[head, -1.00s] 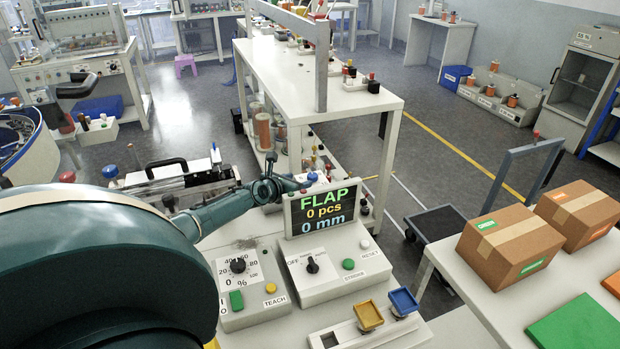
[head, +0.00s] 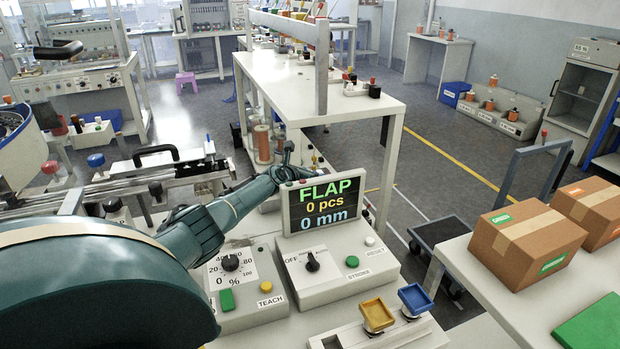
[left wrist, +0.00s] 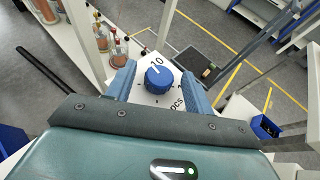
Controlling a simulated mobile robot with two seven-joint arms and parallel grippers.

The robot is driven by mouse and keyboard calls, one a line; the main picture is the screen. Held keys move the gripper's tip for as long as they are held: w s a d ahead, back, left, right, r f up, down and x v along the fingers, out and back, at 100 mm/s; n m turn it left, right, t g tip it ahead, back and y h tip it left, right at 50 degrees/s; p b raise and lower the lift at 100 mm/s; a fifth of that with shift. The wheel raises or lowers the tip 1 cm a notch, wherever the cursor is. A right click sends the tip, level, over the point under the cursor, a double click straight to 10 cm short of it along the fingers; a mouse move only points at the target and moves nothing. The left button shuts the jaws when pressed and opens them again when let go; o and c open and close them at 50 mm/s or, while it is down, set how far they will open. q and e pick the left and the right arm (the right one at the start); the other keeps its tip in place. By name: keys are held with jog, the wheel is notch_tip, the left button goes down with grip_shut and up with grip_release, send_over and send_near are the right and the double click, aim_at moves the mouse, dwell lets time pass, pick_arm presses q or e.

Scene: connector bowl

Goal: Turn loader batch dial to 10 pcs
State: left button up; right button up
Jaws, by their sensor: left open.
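A round blue dial (left wrist: 158,79) with a white pointer mark sits on a white plate in the left wrist view. Printing around it reads "10" above and "pcs" at lower right. My left gripper (left wrist: 160,74) is open, with one blue finger on each side of the dial. I cannot tell whether the fingers touch it. In the head view my left gripper (head: 288,154) reaches behind the display (head: 323,205), and the dial is not visible there. The display reads FLAP, 0 pcs, 0 mm. My right gripper is in neither view.
Below the display stand a control box with a black OFF knob (head: 312,262) and another box with a percent knob (head: 230,262). Blue (head: 415,298) and yellow (head: 377,314) trays are in front. Cardboard boxes (head: 520,240) stand on the right table.

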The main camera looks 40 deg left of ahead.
pick_arm(q)
jog(key=shift+c, duration=0.3)
jog(key=c, duration=0.9)
jog(key=shift+m+h+b, duration=0.3)
jog(key=shift+h+b, duration=0.1)
jog(key=shift+b, duration=0.3)
jog(key=shift+a+m+h+b, duration=0.1)
jog(key=shift+m+h+b, duration=0.2)
jog(key=shift+b, duration=0.1)
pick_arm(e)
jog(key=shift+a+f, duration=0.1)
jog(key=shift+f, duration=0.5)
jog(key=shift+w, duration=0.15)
pick_arm(q)
jog(key=o, duration=1)
jog(key=shift+c, duration=0.2)
